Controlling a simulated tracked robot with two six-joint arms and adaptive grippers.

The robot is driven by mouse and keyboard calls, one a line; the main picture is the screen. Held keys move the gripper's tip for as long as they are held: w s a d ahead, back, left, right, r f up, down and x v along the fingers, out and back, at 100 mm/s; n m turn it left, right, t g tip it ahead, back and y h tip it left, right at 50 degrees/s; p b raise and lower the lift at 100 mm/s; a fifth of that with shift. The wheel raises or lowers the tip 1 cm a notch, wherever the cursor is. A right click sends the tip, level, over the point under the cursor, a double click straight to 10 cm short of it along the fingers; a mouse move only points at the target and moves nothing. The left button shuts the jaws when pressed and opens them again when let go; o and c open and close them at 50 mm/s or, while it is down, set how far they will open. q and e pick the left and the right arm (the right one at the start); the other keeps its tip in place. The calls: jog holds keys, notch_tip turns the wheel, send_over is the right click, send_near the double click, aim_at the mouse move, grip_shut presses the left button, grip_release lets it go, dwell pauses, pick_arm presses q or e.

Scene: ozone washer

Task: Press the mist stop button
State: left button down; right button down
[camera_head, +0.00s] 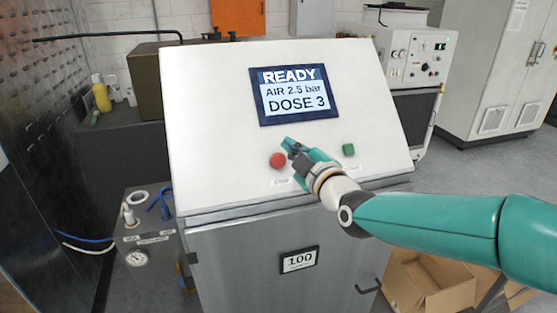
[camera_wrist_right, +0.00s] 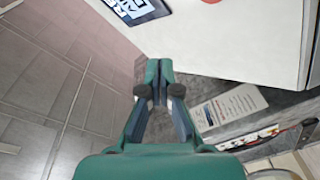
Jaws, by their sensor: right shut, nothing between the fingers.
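A white sloped panel (camera_head: 200,120) carries a round red button (camera_head: 277,160) and a green button (camera_head: 348,149) below a screen (camera_head: 294,94) reading READY, AIR 2.5 bar, DOSE 3. A small label under the red button is too blurred to read surely. My right gripper (camera_head: 290,146) is shut and empty, just right of and slightly above the red button in the head view; contact with the panel cannot be told. In the wrist view the shut fingertips (camera_wrist_right: 159,70) show, with part of a red shape (camera_wrist_right: 211,1) at the top edge. My left gripper is out of view.
A grey cabinet front (camera_head: 240,255) with a 100 display (camera_head: 299,260) is below the panel. A gauge unit (camera_head: 150,245) with blue hoses stands at left. A cardboard box (camera_head: 425,285) lies at lower right. A white machine (camera_head: 415,55) stands behind.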

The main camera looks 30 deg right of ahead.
aim_at(276, 154)
jog(key=shift+f, duration=0.1)
jog(key=shift+w+d+f+b, duration=0.3)
jog(key=shift+w+f+b, duration=0.35)
jog(key=shift+w+f, duration=0.4)
jog(key=shift+w+d+f+b, duration=0.25)
jog(key=shift+w+f+b, duration=0.45)
jog(key=shift+w+f, duration=0.3)
jog(key=shift+w+d+f+b, duration=0.3)
jog(key=shift+w+f+b, duration=0.35)
jog(key=shift+w+f, duration=0.4)
jog(key=shift+s, duration=0.1)
jog(key=shift+w+d+f+b, duration=0.1)
jog(key=shift+w+f+b, duration=0.2)
jog(key=shift+b, duration=0.2)
jog(key=shift+w+f+b, duration=0.3)
jog(key=shift+b, duration=0.15)
jog(key=shift+r, duration=0.1)
jog(key=shift+s+r, duration=0.55)
jog(key=shift+s, duration=0.05)
